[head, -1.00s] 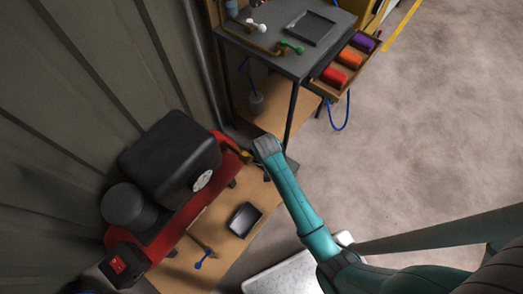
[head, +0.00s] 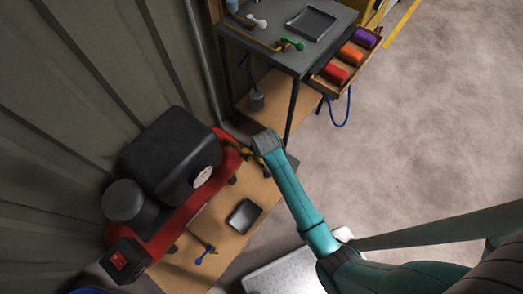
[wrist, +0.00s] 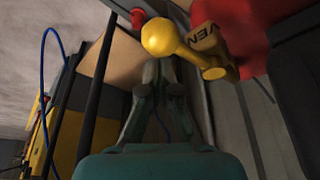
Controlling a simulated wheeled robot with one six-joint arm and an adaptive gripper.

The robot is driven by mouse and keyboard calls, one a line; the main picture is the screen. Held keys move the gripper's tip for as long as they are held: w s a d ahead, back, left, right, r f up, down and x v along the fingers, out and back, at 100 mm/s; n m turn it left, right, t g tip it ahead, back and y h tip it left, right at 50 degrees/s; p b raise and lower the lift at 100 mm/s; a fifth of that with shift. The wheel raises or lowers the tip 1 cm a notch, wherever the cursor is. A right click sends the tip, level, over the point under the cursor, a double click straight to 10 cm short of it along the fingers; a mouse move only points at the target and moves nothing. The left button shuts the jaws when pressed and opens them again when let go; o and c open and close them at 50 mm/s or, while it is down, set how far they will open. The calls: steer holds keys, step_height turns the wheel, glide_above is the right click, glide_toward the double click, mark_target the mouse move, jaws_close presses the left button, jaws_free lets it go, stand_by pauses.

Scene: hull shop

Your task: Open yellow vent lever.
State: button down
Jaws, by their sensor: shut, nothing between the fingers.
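The yellow vent lever (wrist: 166,38) shows in the wrist view as a round knob on a short stem, in front of the red tank. A yellow-brown tag (wrist: 207,37) with the letters "VEN" hangs beside it. My gripper (wrist: 158,68) is shut and empty, its fingertips close to the knob in the picture; I cannot tell whether they touch. In the head view my wrist covers most of the fingers at the right end of the red compressor (head: 187,210). Only small yellow and brass parts (head: 245,151) show there, and the lever's angle is unclear.
A dark tray (head: 244,215) and a blue-handled valve (head: 204,254) are on the wooden bench (head: 222,234). A grey workstand (head: 272,58) with green and white levers and an open drawer (head: 335,74) stands behind. The floor at right is clear.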

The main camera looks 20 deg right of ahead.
step_height(320, 180, up, 10)
stand_by(0.6)
steer(key=shift+s, duration=0.1)
stand_by(0.4)
steer(key=s+n+t, duration=0.2)
steer(key=s+t, duration=0.4)
steer(key=s, duration=1.4)
steer(key=s+r+n+t+y, duration=0.1)
steer(key=s+r+t, duration=0.4)
steer(key=s+r, duration=1.1)
step_height(320, 180, up, 4)
steer(key=shift+f, duration=0.15)
